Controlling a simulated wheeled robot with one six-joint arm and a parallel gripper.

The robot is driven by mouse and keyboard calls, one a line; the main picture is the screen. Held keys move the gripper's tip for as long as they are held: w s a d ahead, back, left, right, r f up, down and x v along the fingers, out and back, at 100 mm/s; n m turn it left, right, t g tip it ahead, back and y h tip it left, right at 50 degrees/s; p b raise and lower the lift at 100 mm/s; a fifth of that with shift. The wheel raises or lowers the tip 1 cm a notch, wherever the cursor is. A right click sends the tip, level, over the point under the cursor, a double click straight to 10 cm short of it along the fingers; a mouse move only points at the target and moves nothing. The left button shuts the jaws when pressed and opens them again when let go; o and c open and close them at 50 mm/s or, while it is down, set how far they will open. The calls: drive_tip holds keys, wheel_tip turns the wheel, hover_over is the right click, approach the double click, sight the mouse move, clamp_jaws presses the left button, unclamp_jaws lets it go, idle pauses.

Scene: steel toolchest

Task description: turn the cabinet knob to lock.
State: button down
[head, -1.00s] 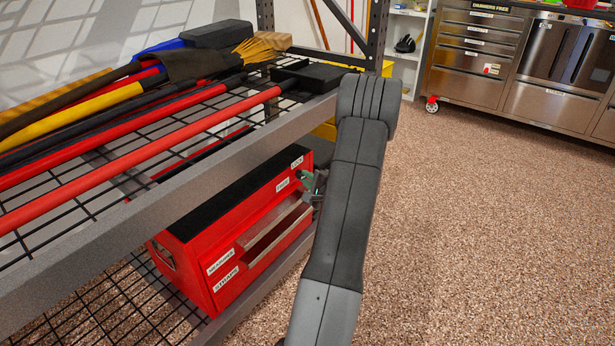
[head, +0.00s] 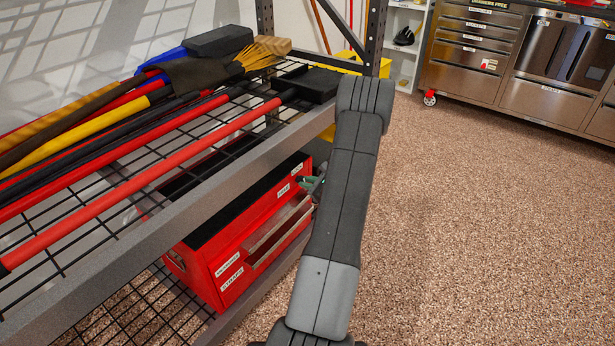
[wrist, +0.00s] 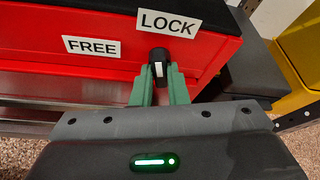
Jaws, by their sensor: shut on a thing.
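The red toolchest (head: 205,258) stands on the lower wire shelf, with a black top and drawers on its front. In the wrist view its red front (wrist: 30,50) carries a FREE label (wrist: 91,47) and a LOCK label (wrist: 168,23). The small black knob (wrist: 159,56) with a white mark sits just below the LOCK label. The white mark stands about upright in the picture. My gripper (wrist: 160,80) has its green fingers shut on the knob, one on each side. In the head view my gripper (head: 312,185) is at the chest's far right end, mostly hidden behind my arm.
The upper wire shelf (head: 150,215) holds long-handled tools (head: 130,185) above the chest. A steel cabinet (head: 480,60) stands at the back right. The speckled floor (head: 470,230) to the right is clear. A yellow thing (wrist: 300,45) is right of the chest.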

drive_tip(key=shift+w+r+m+g+y+p, duration=0.15)
drive_tip(key=shift+m+g+y+p, duration=0.45)
drive_tip(key=shift+m+p, duration=0.5)
drive_tip(key=c, duration=1.4)
unclamp_jaws()
drive_tip(key=shift+c, duration=0.2)
drive_tip(key=p+v, duration=0.2)
drive_tip(key=v, duration=1.1)
drive_tip(key=shift+d+r, duration=0.2)
drive_tip(key=shift+d, duration=0.1)
